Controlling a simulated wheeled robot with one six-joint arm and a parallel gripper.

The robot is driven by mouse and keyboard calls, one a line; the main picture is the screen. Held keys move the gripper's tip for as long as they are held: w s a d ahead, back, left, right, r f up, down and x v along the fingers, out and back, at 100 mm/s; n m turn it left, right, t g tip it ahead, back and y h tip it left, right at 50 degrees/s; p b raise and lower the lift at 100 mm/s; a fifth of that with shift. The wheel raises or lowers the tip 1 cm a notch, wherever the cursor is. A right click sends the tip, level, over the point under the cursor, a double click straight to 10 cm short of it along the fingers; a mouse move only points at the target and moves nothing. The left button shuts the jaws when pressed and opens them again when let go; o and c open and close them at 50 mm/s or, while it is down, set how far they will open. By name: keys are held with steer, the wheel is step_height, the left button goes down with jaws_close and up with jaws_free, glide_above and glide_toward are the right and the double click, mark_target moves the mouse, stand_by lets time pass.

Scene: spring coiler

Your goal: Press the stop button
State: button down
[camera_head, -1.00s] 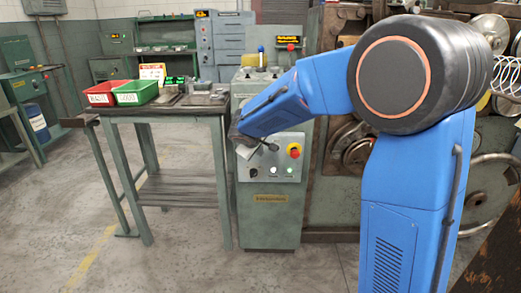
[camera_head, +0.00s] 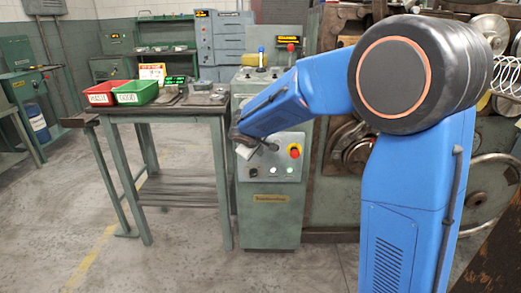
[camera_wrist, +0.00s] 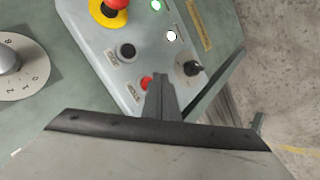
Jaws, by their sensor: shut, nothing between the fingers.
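In the head view my gripper (camera_head: 272,146) is at the panel's upper left, and the small red button cannot be made out there. A larger red mushroom button on a yellow ring (camera_wrist: 102,14) is at the top of the wrist view; it also shows in the head view (camera_head: 294,151).
A black button (camera_wrist: 127,50), a green light (camera_wrist: 156,5), a white light (camera_wrist: 172,35) and a black selector switch (camera_wrist: 192,68) share the panel. A grey dial (camera_wrist: 9,60) is at left. A table (camera_head: 178,112) with red and green bins stands left of the console.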

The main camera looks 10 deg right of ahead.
steer(key=shift+w+d, duration=0.2)
steer(key=shift+w, duration=0.55)
stand_by(1.4)
stand_by(0.4)
steer(key=shift+s+a, duration=0.2)
steer(key=shift+s, duration=0.55)
steer(key=shift+s, duration=0.1)
steer(key=s, duration=0.2)
steer(key=s+a, duration=0.1)
steer(key=s, duration=0.1)
steer(key=shift+s+a, duration=0.2)
steer(key=shift+s, duration=0.15)
stand_by(0.3)
